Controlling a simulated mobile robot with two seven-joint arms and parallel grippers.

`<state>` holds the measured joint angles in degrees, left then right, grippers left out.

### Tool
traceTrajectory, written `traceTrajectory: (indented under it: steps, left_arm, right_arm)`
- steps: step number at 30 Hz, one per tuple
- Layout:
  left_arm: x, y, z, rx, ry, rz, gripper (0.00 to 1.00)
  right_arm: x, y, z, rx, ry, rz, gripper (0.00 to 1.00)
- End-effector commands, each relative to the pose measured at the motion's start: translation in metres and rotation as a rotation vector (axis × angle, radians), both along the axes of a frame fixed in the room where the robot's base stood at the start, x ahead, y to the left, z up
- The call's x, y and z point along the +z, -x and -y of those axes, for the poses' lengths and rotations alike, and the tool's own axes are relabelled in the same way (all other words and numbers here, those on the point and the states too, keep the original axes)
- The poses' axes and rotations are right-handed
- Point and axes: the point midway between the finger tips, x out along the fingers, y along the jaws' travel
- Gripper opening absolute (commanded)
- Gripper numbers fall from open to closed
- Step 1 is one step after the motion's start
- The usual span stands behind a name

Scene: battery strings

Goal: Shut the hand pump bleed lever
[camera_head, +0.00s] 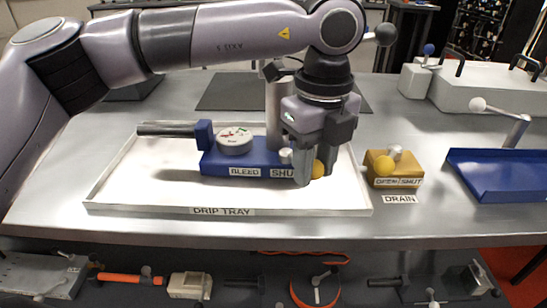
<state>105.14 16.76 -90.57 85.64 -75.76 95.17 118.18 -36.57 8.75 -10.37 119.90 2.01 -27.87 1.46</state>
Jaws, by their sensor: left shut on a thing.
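The hand pump (242,163) is a blue block with a dial on top and a dark handle out to the left. It sits in the white drip tray (130,192). Its front carries the labels BLEED and SHUT, the second partly covered by my gripper. The bleed lever shows a yellow knob (318,169) at the right end of the block, over the SHUT side. My left gripper (316,170) points down with its fingers around this knob and is shut on it. The rest of the lever is mostly hidden by the fingers. My right gripper is not in view.
A yellow drain valve block (405,170) with its own yellow-knobbed lever stands just right of the tray. A blue tray (500,178) with a white-knobbed lever is farther right. A grey case (490,88) stands behind. A lower shelf holds several tools.

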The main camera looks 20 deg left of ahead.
Motion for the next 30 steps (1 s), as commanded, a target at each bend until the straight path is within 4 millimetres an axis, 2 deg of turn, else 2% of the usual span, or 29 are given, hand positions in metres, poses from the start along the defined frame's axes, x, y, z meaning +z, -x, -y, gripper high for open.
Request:
traceTrajectory:
  steps: [1, 9, 22, 30]
  left_arm:
    - [-0.006, -0.002, 0.002, 0.024, 0.001, 0.003, 0.01]
    - [-0.006, -0.008, 0.007, 0.131, 0.000, 0.001, 0.01]
    - [-0.006, -0.009, 0.007, 0.154, -0.001, -0.001, 0.01]
    - [-0.006, -0.017, 0.012, 0.272, -0.002, -0.003, 0.01]
  right_arm:
    - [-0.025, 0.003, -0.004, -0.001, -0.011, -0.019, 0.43]
    - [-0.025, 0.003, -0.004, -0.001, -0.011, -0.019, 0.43]
    - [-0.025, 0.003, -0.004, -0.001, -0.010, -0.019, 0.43]
    - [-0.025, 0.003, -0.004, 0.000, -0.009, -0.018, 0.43]
